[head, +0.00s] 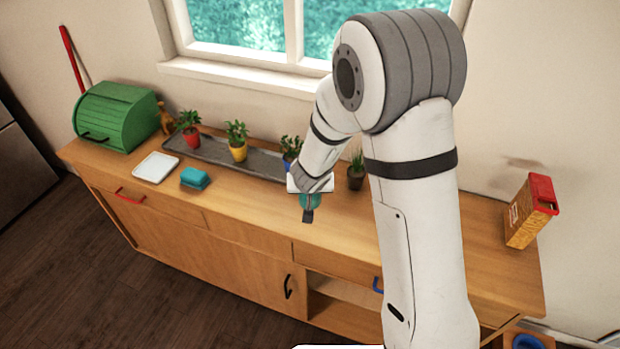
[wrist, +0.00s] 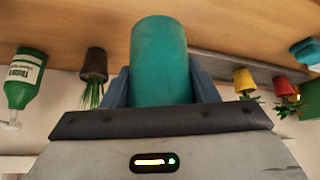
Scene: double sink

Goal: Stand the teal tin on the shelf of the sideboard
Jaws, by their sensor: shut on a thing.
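My gripper (head: 308,214) is shut on the teal tin (head: 310,200), above the sideboard top near its front edge. In the head view only a little of the tin shows below my wrist. In the wrist view the tin (wrist: 158,55) is a plain teal cylinder between the two fingers (wrist: 157,92). The wooden sideboard (head: 235,205) runs along the wall under the window. Its open shelf compartment (head: 340,312) is in the front, right of a door with a black handle. My arm hides part of that compartment and of the sideboard.
A grey tray (head: 215,150) with potted plants lies along the back. A green bread box (head: 115,115), a white board (head: 156,167) and a teal butter dish (head: 195,178) stand left. An orange-red box (head: 530,212) stands right. A green bottle (wrist: 25,78) shows in the wrist view.

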